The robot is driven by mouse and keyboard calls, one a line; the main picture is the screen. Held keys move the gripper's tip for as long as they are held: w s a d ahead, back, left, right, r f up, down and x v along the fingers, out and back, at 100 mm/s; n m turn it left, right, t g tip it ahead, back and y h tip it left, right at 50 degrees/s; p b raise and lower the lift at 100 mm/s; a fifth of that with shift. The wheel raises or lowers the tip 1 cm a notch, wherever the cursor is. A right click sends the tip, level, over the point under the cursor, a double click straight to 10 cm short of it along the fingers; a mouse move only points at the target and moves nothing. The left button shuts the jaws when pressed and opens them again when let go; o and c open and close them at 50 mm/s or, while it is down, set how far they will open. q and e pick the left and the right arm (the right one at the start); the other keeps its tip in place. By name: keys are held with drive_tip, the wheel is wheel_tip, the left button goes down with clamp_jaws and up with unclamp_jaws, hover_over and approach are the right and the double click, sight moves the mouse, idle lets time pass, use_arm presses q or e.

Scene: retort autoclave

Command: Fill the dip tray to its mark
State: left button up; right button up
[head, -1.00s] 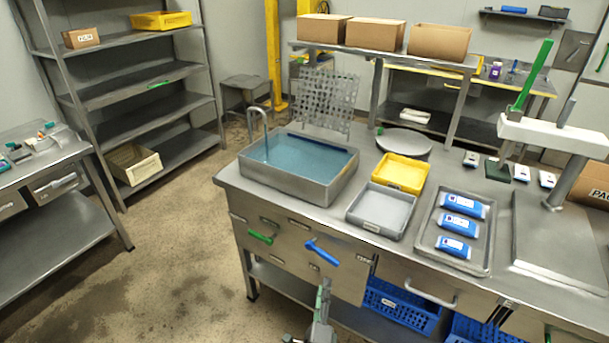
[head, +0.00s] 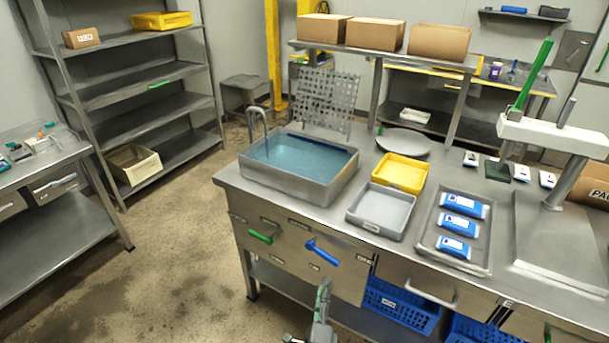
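The dip tray (head: 322,191) is a deep metal basin at the left end of the steel bench. It holds blue water (head: 300,157); a dark blue band (head: 335,150) shows along its back inner wall. A curved spout (head: 256,112) rises at its back left, with a pale line below it that looks like running water. A green handle (head: 262,238) and a blue handle (head: 322,252) sit on the bench's front panel. My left gripper (head: 323,300) is at the bottom, below and apart from the blue handle; its finger opening is unclear. My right gripper is out of view.
Right of the basin are a grey tray (head: 379,226), a yellow tray (head: 401,184) and a metal tray (head: 427,250) with blue packs. A perforated rack (head: 320,105) stands behind the basin. Blue crates (head: 395,312) sit beneath. The floor to the left is open.

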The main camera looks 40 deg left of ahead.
sight(327, 259)
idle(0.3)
use_arm(q)
drive_tip(key=w+a+m+h+p, duration=0.1)
drive_tip(key=w+a+h, duration=0.1)
drive_tip(key=w, duration=0.1)
drive_tip(key=w+a+m+t+h+p, duration=0.1)
drive_tip(key=w+a+m+h, duration=0.1)
drive_tip(key=w, duration=0.1)
drive_tip(key=w+a+r+m+h+p, duration=0.1)
drive_tip(key=w+a+h, duration=0.1)
drive_tip(key=w+h, duration=0.1)
drive_tip(key=shift+a+m+t, duration=0.3)
drive_tip(key=shift+m+t, duration=0.1)
drive_tip(key=shift+w+a+r, duration=0.1)
drive_tip(key=shift+w, duration=0.3)
drive_tip(key=c, duration=0.7)
clamp_jaws()
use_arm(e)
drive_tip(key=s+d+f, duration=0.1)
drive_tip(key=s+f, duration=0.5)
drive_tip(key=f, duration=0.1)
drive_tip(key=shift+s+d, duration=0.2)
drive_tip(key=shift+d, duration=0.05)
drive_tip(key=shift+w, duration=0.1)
